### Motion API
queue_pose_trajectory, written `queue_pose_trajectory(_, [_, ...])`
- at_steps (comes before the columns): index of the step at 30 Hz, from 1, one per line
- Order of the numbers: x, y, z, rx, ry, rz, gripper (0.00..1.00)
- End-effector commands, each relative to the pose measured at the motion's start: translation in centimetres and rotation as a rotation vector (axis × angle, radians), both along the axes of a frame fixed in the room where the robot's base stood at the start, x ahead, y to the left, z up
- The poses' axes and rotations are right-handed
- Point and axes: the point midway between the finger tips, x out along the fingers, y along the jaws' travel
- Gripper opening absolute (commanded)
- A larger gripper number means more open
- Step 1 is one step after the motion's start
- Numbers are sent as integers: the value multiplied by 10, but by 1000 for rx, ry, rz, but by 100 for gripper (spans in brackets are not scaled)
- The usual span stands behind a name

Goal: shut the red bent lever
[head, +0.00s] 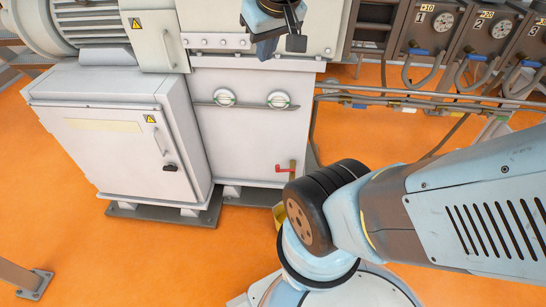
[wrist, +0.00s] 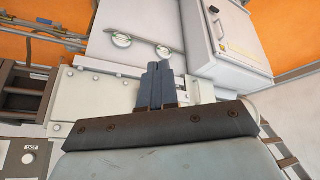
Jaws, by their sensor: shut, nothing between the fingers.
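The red bent lever (head: 283,169) is small and sits low on the front of the pale grey machine cabinet (head: 235,145), near its lower right corner. It has a roughly level red arm, with a brownish upright piece at its right end. My gripper (head: 266,50) is high above it, at the top of the head view, in front of the machine's upper part. Its dark fingers are together and empty, well apart from the lever. They also show shut in the wrist view (wrist: 157,68), where I cannot make out the lever.
A grey cabinet (head: 105,140) with a dark handle stands left of the lever. Two round gauges (head: 225,97) sit above it. Pipes and hoses (head: 420,100) run along the right. My arm fills the lower right. Orange floor (head: 160,260) is open in front.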

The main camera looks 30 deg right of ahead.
Motion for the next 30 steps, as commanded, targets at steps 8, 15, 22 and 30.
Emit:
queue_pose_trajectory(8, [74,-46,-32,-151,23,73,0])
queue_pose_trajectory(15, [130,-88,-71,-268,47,172,0])
queue_pose_trajectory(22, [173,-129,-121,-357,74,286,0])
queue_pose_trajectory(30, [210,-173,-194,-429,100,441,0])
